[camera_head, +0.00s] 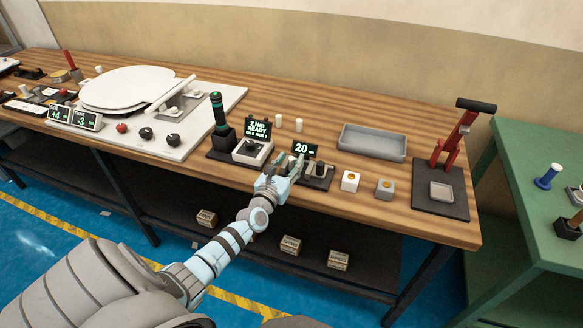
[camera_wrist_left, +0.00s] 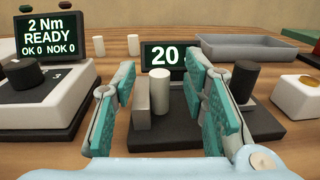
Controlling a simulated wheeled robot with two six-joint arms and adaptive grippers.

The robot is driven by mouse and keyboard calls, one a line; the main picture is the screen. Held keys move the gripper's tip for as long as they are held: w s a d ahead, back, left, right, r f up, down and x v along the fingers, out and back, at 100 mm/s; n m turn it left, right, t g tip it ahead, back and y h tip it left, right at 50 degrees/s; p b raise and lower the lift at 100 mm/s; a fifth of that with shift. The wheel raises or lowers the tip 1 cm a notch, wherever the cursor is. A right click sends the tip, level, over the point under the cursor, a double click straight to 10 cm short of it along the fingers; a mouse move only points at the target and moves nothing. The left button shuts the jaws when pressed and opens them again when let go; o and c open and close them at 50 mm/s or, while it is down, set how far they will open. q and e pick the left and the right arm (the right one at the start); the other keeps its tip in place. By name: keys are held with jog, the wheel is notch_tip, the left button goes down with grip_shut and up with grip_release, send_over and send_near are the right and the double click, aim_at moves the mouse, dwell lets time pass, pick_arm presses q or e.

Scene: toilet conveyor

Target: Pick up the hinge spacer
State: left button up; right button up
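A pale grey cylinder (camera_wrist_left: 160,92), which looks like a hinge spacer, stands upright on the dark base of a gauge whose display (camera_wrist_left: 165,58) reads 20. A small metal block (camera_wrist_left: 141,102) stands just left of it. My left gripper (camera_head: 283,172) is at the gauge. In the left wrist view its teal-padded fingers (camera_wrist_left: 162,88) are open, one each side of the cylinder and block, with gaps showing. Two similar white cylinders stand farther back, one on the left (camera_wrist_left: 99,44) and one on the right (camera_wrist_left: 133,44). My right gripper is not in view.
A torque unit (camera_wrist_left: 42,65) reading "2 Nm READY" stands left of the gauge. A dark cylindrical post (camera_wrist_left: 243,82) is close right of my right-hand finger. A grey tray (camera_head: 372,142) lies behind, and a red lever press (camera_head: 455,145) stands at the table's right end.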

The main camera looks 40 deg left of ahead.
pick_arm(q)
jog(key=shift+w+a+f, duration=0.2)
jog(key=shift+w+f, duration=0.05)
jog(key=shift+w, duration=0.75)
jog(key=shift+s+r, duration=0.1)
jog(key=shift+r, duration=0.05)
grip_shut()
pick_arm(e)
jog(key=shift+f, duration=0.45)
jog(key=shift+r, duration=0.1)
